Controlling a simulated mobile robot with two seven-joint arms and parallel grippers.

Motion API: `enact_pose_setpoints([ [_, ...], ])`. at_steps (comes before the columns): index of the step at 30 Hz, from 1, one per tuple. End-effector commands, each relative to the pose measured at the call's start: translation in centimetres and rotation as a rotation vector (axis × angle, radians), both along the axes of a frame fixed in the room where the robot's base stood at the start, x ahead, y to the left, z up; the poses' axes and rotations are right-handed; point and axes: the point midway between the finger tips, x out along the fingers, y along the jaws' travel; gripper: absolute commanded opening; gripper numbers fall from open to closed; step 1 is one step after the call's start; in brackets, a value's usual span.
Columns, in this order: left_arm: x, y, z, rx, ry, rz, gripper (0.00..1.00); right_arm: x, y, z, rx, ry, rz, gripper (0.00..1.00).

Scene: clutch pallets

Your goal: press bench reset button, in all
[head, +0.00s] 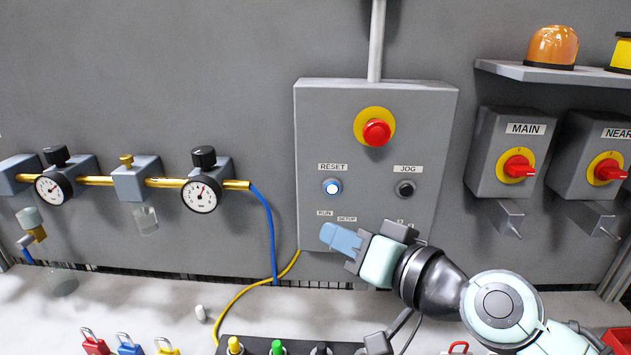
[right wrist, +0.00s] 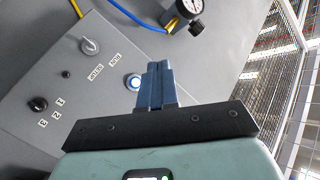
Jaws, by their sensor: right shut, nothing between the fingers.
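The reset button (head: 332,187) glows blue-white under the RESET label on the grey control box (head: 315,120). It also shows in the right wrist view (right wrist: 134,81), just left of the fingertips. My right gripper (head: 326,232) is shut and empty, its blue fingers pointing left in front of the lower part of the box. In the head view the fingertips are below the button and apart from it. In the right wrist view the gripper (right wrist: 155,66) has its fingers pressed together; whether they touch the button cannot be told there. My left gripper is not in view.
A red emergency stop (head: 376,132) sits above, and a black JOG button (head: 405,188) sits right of the reset button. Gauges on a brass pipe (head: 165,183) are at left, rotary switches (head: 517,167) at right. Padlocks (head: 130,345) lie on the bench below.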

Motion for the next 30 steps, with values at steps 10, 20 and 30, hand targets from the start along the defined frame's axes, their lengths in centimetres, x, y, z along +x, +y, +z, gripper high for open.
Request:
enact_pose_setpoints([
  [10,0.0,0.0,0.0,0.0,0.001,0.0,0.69,0.0,0.0,0.0,0.001,-0.001,-0.001,0.0],
  [20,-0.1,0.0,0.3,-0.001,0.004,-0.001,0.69,1.0,0.0,0.0,-0.001,0.001,0.0,0.0],
  [30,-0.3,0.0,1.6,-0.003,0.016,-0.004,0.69,5.7,0.0,0.1,0.0,0.002,0.0,0.0],
])
